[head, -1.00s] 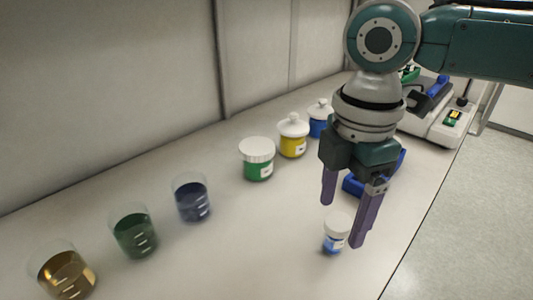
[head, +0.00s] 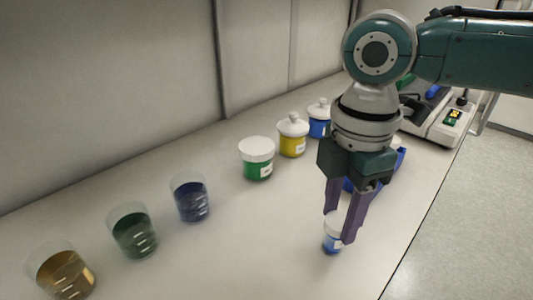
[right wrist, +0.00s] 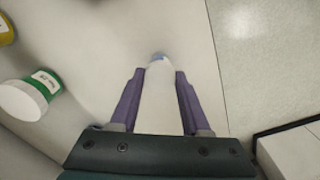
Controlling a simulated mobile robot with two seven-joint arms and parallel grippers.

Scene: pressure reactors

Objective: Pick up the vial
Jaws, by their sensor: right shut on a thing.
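The vial (head: 332,243) is small, with a blue body and a white cap, and stands upright on the bench near its front edge. My right gripper (head: 339,226) is shut on the vial, with its purple fingers on either side of the cap. In the right wrist view the white cap of the vial (right wrist: 160,68) sits between the two fingertips of the right gripper (right wrist: 160,73). The fingers hide part of the cap in the head view. My left gripper is not in view.
Beakers with gold (head: 65,276), green (head: 133,235) and dark blue (head: 191,201) contents stand on the left. Jars in green (head: 258,170), yellow (head: 292,143) and blue (head: 319,125) stand along the back. A grey-white device (head: 437,128) stands far right. The bench middle is clear.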

